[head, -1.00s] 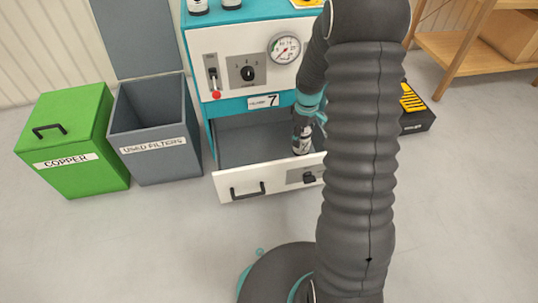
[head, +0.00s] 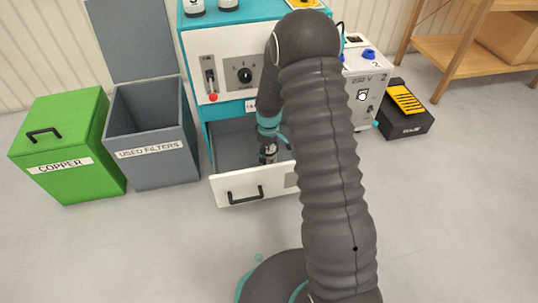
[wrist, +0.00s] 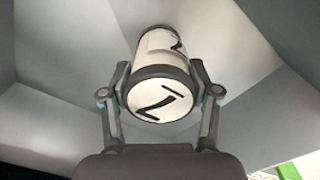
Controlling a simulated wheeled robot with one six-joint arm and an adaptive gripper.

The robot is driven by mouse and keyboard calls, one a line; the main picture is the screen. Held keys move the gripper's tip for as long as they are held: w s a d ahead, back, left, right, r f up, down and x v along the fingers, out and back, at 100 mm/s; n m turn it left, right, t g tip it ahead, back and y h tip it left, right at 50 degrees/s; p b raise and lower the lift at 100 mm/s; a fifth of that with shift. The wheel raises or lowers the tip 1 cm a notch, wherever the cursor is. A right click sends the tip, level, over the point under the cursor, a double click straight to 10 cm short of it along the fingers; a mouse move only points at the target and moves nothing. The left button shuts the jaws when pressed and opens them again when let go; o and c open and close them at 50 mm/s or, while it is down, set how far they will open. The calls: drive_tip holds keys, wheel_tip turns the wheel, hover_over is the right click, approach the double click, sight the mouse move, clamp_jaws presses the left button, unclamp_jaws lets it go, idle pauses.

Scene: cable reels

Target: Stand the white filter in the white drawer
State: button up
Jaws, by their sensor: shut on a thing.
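The white filter (wrist: 162,104) is a white cylinder with a dark band and a dark mark on its end, seen in the wrist view. My gripper (wrist: 160,88) is shut on it, one finger on each side. In the head view my gripper (head: 268,150) points down inside the open white drawer (head: 222,190), and my arm hides part of the drawer. Grey drawer walls surround the filter in the wrist view. I cannot tell whether the filter touches the drawer floor.
The teal and white cabinet (head: 222,45) stands above the drawer. An open grey used filters bin (head: 152,165) and a green copper bin (head: 70,150) stand to the left. A white 230 V box (head: 363,92) and a black case (head: 403,125) are at right. Floor in front is clear.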

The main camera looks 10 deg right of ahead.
drive_tip(key=shift+f, duration=0.35)
drive_tip(key=shift+f, duration=0.2)
drive_tip(key=o, duration=1.4)
drive_tip(key=shift+c, duration=0.2)
drive_tip(key=shift+r, duration=0.15)
